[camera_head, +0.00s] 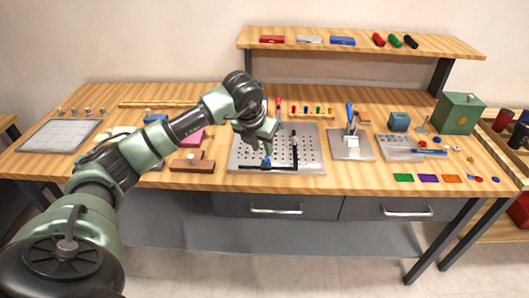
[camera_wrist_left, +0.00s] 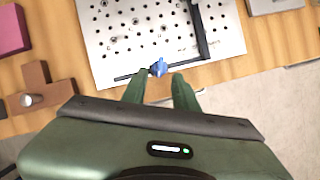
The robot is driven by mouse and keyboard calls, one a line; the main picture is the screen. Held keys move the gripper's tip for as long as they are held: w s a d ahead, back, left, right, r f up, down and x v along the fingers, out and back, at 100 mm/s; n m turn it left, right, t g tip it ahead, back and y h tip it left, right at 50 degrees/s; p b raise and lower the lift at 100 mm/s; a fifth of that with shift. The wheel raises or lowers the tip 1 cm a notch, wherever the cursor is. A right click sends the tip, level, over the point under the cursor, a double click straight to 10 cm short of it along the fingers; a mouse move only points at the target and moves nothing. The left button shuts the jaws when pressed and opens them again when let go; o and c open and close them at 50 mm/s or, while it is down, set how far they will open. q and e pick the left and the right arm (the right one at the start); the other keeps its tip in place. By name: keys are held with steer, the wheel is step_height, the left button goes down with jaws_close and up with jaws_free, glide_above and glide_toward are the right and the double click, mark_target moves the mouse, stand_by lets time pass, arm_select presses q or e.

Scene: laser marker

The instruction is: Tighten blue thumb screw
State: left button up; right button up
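The blue thumb screw (camera_head: 266,162) stands on a black bar at the front edge of the perforated metal plate (camera_head: 243,152). In the left wrist view the blue thumb screw (camera_wrist_left: 158,67) sits just beyond the fingertips, roughly centred between them. My left gripper (camera_head: 267,147) is above the plate, close to the screw in the head view. In the left wrist view its two green fingers (camera_wrist_left: 159,85) are apart with nothing between them. I cannot tell the exact height gap to the screw. My right gripper is not in view.
A second black bar (camera_head: 294,146) stands on the plate right of the screw. Brown wooden blocks (camera_head: 192,163) lie to the left. A grey stand with a blue handle (camera_head: 350,145) is to the right. A shelf (camera_head: 360,43) spans the back.

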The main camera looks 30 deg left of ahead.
mark_target(266, 157)
arm_select(q)
steer(key=x, duration=0.3)
steer(key=shift+w+f+p, duration=0.2)
steer(key=shift+f+p, duration=0.1)
steer(key=shift+f, duration=0.3)
steer(key=shift+w+f, duration=0.15)
steer(key=shift+f, duration=0.05)
jaws_close()
steer(key=shift+a+f+m+b, duration=0.1)
steer(key=shift+a+m+b, duration=0.05)
steer(key=shift+m+b, duration=0.3)
steer(key=shift+m, duration=0.25)
steer(key=shift+h, duration=0.3)
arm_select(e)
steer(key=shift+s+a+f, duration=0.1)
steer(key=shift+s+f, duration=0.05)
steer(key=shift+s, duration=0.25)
arm_select(q)
jaws_free()
